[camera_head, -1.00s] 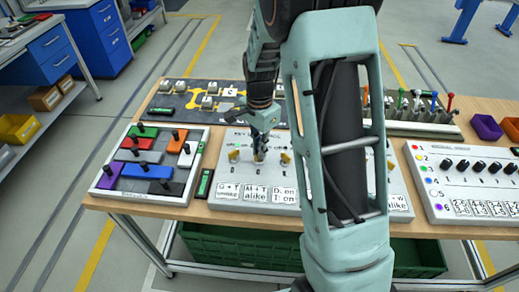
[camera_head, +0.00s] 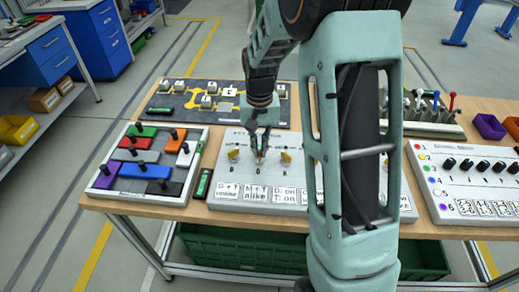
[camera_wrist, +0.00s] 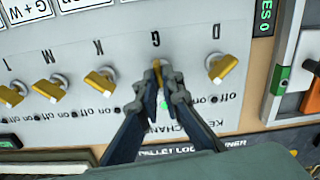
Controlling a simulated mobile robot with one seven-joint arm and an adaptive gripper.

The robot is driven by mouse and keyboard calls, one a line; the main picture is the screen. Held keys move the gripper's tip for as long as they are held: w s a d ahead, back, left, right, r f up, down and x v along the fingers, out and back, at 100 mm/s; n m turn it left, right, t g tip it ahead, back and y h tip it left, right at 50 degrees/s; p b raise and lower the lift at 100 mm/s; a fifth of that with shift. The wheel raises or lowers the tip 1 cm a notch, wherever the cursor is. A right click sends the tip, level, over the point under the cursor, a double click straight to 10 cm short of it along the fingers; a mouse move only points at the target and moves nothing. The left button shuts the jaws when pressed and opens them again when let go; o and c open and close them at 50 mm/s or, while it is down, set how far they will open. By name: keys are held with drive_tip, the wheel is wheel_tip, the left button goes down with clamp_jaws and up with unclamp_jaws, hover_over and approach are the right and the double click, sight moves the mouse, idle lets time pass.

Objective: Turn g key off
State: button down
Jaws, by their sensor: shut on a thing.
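The key board (camera_head: 222,180) is a light panel on the table with a row of yellow keys. In the wrist view, letters T, M, K, G and D run along the panel (camera_wrist: 125,35). The G key (camera_wrist: 156,68) is upright in the picture, between my two fingertips. My gripper (camera_wrist: 162,80) is shut on it; it also shows in the head view (camera_head: 260,152). The D key (camera_wrist: 222,68) is slanted to the right of it, and the K key (camera_wrist: 100,82) is slanted to the left. The fingers partly hide the markings below the G key.
The coloured block board (camera_head: 125,195) stands to the left and the dark panel with the yellow track (camera_head: 185,98) behind. The numbered knob panel (camera_head: 450,205) is at the right. My arm covers much of the key board's right side.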

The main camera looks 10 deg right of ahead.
sight(259, 152)
drive_tip(key=n, duration=0.3)
drive_tip(key=shift+n, duration=0.4)
drive_tip(key=shift+w+n, duration=0.1)
drive_tip(key=shift+n, duration=1.7)
drive_tip(key=c, duration=2.1)
unclamp_jaws()
wheel_tip(259, 152, up, 12)
